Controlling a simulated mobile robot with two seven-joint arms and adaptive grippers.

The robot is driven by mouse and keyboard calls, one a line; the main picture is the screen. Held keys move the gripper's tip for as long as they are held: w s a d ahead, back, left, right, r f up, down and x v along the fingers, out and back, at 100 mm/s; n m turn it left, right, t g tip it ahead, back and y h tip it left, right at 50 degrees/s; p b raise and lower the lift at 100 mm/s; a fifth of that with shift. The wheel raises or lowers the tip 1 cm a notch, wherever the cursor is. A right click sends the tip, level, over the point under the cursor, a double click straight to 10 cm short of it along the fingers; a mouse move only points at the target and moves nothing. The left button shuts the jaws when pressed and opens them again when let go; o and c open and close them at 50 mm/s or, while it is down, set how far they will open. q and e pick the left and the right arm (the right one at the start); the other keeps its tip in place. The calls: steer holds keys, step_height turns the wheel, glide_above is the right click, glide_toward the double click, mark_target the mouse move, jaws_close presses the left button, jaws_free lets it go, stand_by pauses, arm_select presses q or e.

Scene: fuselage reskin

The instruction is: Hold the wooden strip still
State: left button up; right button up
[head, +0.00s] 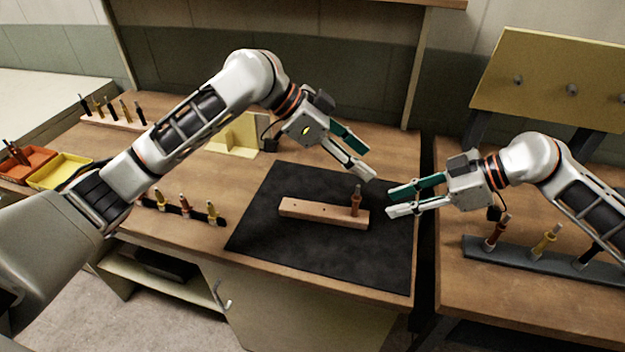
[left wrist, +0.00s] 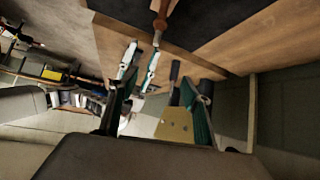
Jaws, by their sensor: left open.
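The wooden strip (head: 322,213) lies on the black mat (head: 290,256), with small dark holes along its top. A copper-coloured fastener (head: 355,203) stands upright at its right end; a copper-coloured fastener also shows at the top of the left wrist view (left wrist: 161,20). My left gripper (head: 370,163) is open and empty, above and behind the strip's right end, apart from it. My right gripper (head: 389,202) is open and empty, just right of the strip's right end, its fingers pointing left at it. Neither gripper touches the strip.
Fastener racks stand at the table's front left (head: 183,210), back left (head: 112,115) and on the right bench (head: 540,258). Orange (head: 32,166) and yellow bins (head: 62,171) sit far left. A yellow angled bracket (head: 236,138) stands behind the mat. A gap separates the benches.

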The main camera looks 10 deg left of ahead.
mark_target(322, 209)
arm_select(q)
steer(key=a+f+y, duration=0.2)
steer(key=a, duration=0.1)
steer(key=s+a+f+m+g+y, duration=0.1)
steer(key=a+f+y, duration=0.1)
steer(key=a+f+m+y, duration=0.1)
steer(key=a+f+y, duration=0.1)
steer(key=a, duration=0.1)
steer(key=shift+s+a+f+g, duration=0.3)
steer(key=shift+s+f+g, duration=0.05)
steer(key=shift+s+g, duration=0.05)
steer(key=shift+a+f, duration=0.15)
steer(key=shift+f, duration=0.1)
steer(key=shift+x, duration=3.7)
